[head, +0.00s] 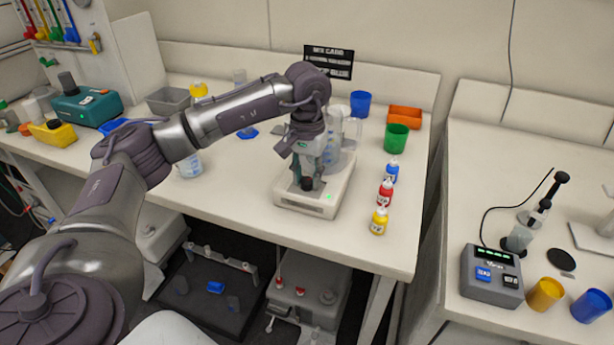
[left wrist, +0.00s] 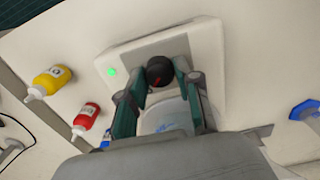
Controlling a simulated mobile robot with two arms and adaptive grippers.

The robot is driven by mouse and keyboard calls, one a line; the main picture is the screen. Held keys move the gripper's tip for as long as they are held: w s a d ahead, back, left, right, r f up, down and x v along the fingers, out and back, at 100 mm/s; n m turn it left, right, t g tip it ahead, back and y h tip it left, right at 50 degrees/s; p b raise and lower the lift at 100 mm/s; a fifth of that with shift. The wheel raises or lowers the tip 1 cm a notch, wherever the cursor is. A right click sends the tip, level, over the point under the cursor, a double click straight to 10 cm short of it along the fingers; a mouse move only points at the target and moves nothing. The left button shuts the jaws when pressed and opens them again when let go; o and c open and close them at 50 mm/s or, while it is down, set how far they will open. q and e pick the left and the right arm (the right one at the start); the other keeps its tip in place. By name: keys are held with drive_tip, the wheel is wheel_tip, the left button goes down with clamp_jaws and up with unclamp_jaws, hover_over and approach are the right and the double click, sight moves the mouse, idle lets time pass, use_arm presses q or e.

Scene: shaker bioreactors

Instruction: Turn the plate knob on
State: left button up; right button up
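The white plate (head: 318,210) stands on the middle bench, with a lit green light (head: 329,197) on its front; the light also shows in the left wrist view (left wrist: 112,71). The plate knob (head: 306,184) is dark and round; in the left wrist view the knob (left wrist: 159,71) has a small red mark. My left gripper (head: 307,180) points down at it, with the fingers (left wrist: 161,76) on either side of the knob, closed to about its width. Firm contact is hard to make out. My right gripper is not in view.
A clear jug (head: 350,140) stands behind my left gripper. Blue (head: 391,172), red (head: 385,193) and yellow (head: 379,221) bottles line up right of the plate. A green cup (head: 396,138) and orange bin (head: 405,117) stand behind. The bench front has free room.

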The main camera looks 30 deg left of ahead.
sight(307, 180)
use_arm(q)
drive_tip(key=o, duration=0.3)
wheel_tip(307, 180, up, 12)
idle(0.6)
idle(0.4)
